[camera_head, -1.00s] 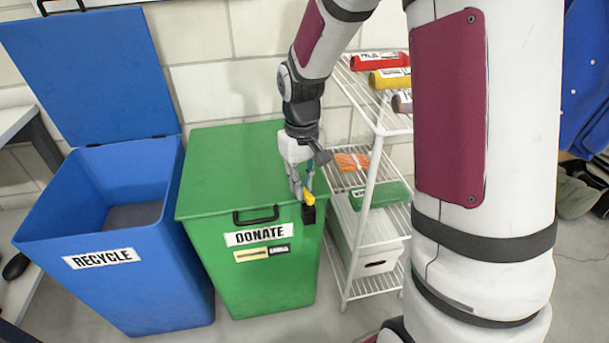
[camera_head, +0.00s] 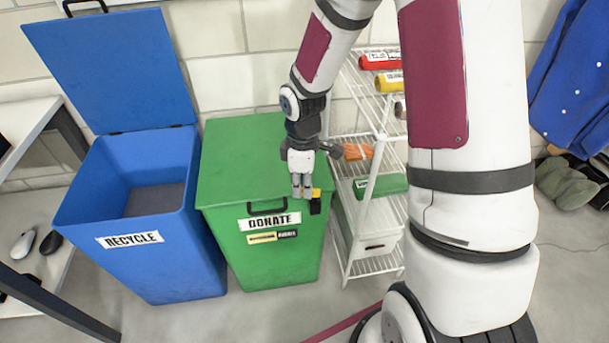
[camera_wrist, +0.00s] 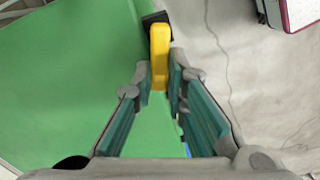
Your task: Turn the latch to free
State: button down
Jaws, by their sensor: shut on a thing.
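The latch is a yellow lever (camera_head: 316,193) on a black base (camera_head: 315,207), at the front right corner of the closed green DONATE bin (camera_head: 290,262). My gripper (camera_head: 303,194) points down at this corner, beside the lever in the head view. In the wrist view, the yellow lever (camera_wrist: 159,52) runs between the teal-padded fingertips of my gripper (camera_wrist: 162,84), which are shut on it. The black base (camera_wrist: 156,18) shows beyond the lever. The lever's near end is partly hidden between the fingers.
An open blue RECYCLE bin (camera_head: 180,275) stands to the left. A white wire shelf (camera_head: 378,212) with rolls and folded items stands close on the right. The green bin's lid (camera_head: 235,160) is down, with a black handle (camera_head: 267,208) at its front.

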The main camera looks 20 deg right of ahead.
jog(key=shift+s+a+n+p, duration=0.1)
jog(key=shift+s+n+p, duration=0.1)
jog(key=shift+n+p, duration=0.5)
jog(key=shift+s+a+n+p, duration=0.1)
jog(key=shift+s+n+p, duration=0.1)
jog(key=shift+n+p, duration=0.5)
jog(key=shift+n, duration=0.4)
jog(key=c, duration=1.6)
grip_release()
notch_tip(320, 180, up, 12)
